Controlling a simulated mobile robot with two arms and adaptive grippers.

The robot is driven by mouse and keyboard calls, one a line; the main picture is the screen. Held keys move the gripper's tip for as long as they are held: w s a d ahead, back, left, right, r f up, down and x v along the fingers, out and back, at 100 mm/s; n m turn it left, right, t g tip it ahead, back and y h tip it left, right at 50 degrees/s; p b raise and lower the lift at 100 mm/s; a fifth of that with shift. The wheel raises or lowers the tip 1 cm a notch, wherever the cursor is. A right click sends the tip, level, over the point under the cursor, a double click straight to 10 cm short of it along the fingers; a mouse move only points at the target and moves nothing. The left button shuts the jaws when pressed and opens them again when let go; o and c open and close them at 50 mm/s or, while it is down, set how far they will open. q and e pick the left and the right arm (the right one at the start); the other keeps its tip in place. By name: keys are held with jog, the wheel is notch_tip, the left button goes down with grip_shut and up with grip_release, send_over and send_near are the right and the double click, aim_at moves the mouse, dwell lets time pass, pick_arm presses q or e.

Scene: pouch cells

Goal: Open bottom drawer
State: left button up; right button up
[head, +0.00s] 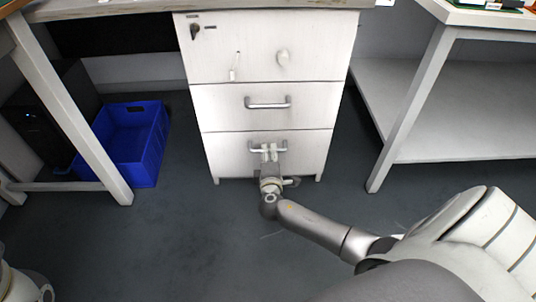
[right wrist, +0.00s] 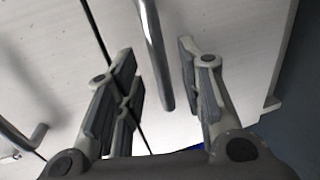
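The white drawer cabinet (head: 265,72) stands under the desk with its drawers closed. The bottom drawer (head: 226,150) is flush with the front and has a metal bar handle (head: 285,147). My right gripper (head: 269,150) is at this handle, its fingers pointing at the drawer front. In the right wrist view the gripper (right wrist: 163,85) is open, and the bottom handle's bar (right wrist: 153,50) lies between its fingers, with a gap on both sides. The middle drawer's handle (head: 268,103) is above the gripper. My left gripper is not in view.
A blue bin (head: 136,140) and a dark computer case (head: 45,115) are on the floor at the left. A table with a lower shelf (head: 455,110) stands at the right, its leg near the cabinet. The floor in front of the drawer is clear apart from my right arm.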

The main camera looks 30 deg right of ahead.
aim_at(269, 150)
jog(key=shift+b+x, duration=0.45)
jog(key=shift+x, duration=1.15)
grip_shut()
